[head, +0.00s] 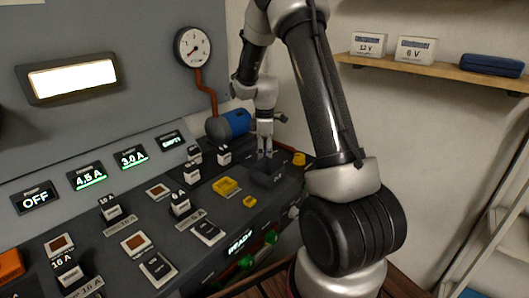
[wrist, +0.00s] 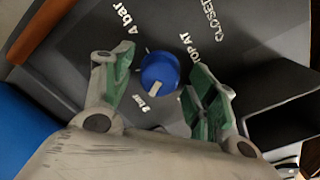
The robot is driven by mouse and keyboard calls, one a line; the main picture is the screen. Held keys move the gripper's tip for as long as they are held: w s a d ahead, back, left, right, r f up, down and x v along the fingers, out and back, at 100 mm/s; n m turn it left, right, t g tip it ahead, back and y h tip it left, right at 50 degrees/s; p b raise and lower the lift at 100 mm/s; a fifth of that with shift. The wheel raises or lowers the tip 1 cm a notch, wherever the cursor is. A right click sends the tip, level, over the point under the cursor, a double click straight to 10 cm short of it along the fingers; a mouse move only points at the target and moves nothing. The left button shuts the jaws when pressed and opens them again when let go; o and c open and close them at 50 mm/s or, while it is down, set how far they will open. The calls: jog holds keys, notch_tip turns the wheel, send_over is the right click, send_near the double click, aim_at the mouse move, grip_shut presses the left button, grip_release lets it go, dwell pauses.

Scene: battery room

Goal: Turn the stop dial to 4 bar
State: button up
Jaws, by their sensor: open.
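The stop dial (wrist: 160,67) is a round blue knob in the wrist view, on a dark panel. A pale mark on the knob points down towards the "2 bar" label (wrist: 146,102). The "4 bar" label (wrist: 125,22) is to its upper left. "STOP AT" (wrist: 188,46) and "CLOSED" (wrist: 214,22) are printed to its right. My gripper (wrist: 159,75) is open, with one green-padded finger on each side of the dial; I cannot tell whether either touches it. In the head view my gripper (head: 265,153) points down at the panel, and the dial is not distinguishable there.
A dark open box (head: 268,173) stands close to my gripper. A blue cylinder (head: 236,122) and copper pipe (head: 203,90) are behind it, leading to a round gauge (head: 194,47).

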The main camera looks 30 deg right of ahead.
jog(key=shift+f, duration=0.25)
jog(key=shift+c, duration=0.5)
jog(key=c, duration=0.9)
jog(key=shift+c, duration=0.2)
